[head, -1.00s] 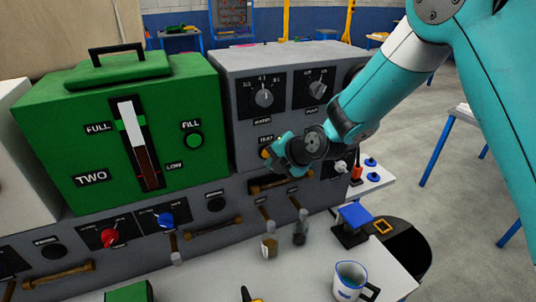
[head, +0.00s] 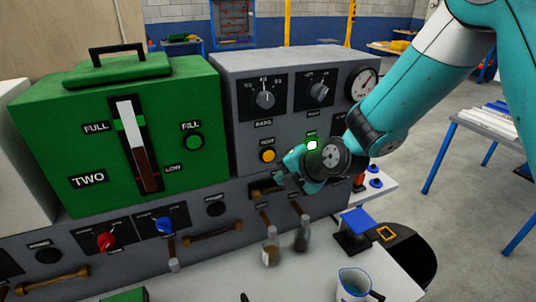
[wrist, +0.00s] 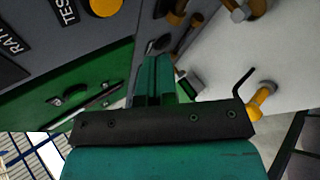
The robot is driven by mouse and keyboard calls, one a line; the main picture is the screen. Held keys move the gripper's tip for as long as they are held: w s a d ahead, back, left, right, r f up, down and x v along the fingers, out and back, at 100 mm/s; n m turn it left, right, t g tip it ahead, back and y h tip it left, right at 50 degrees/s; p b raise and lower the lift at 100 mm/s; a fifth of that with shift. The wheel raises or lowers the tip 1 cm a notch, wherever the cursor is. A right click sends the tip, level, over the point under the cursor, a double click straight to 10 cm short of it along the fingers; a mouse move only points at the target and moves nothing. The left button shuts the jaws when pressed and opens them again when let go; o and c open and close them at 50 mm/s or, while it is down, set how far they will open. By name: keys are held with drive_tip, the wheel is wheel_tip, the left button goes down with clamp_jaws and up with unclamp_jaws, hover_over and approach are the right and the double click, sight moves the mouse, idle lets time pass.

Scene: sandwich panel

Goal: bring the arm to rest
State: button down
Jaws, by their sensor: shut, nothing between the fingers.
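My gripper (head: 288,166) is in front of the lower right part of the grey panel in the head view, to the right of an orange button (head: 267,156). In the wrist view my gripper (wrist: 155,75) shows its teal fingers together, with nothing between them. My arm reaches in from the upper right. A small gap or contact between the fingers and the panel cannot be told.
The grey panel (head: 245,80) carries knobs, a gauge (head: 362,85) and a bright lamp (head: 312,145). The green box (head: 75,120) stands left. Open floor lies right.

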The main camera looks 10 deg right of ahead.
drive_tip(key=s+d+r+m+g, duration=0.2)
drive_tip(key=s+r+m, duration=0.1)
drive_tip(key=s+m, duration=0.4)
drive_tip(key=s+d+r+m+g+h+b, duration=0.1)
drive_tip(key=s+d+r+m+g, duration=0.1)
drive_tip(key=s+m, duration=0.5)
drive_tip(key=s+d+r+m+g+h+b, duration=0.1)
drive_tip(key=s+r+m, duration=0.4)
drive_tip(key=s, duration=0.9)
drive_tip(key=d+m+g, duration=0.1)
drive_tip(key=m+g, duration=0.1)
drive_tip(key=shift+r+m, duration=0.3)
drive_tip(key=shift+r, duration=0.1)
drive_tip(key=shift+a, duration=0.1)
idle(0.4)
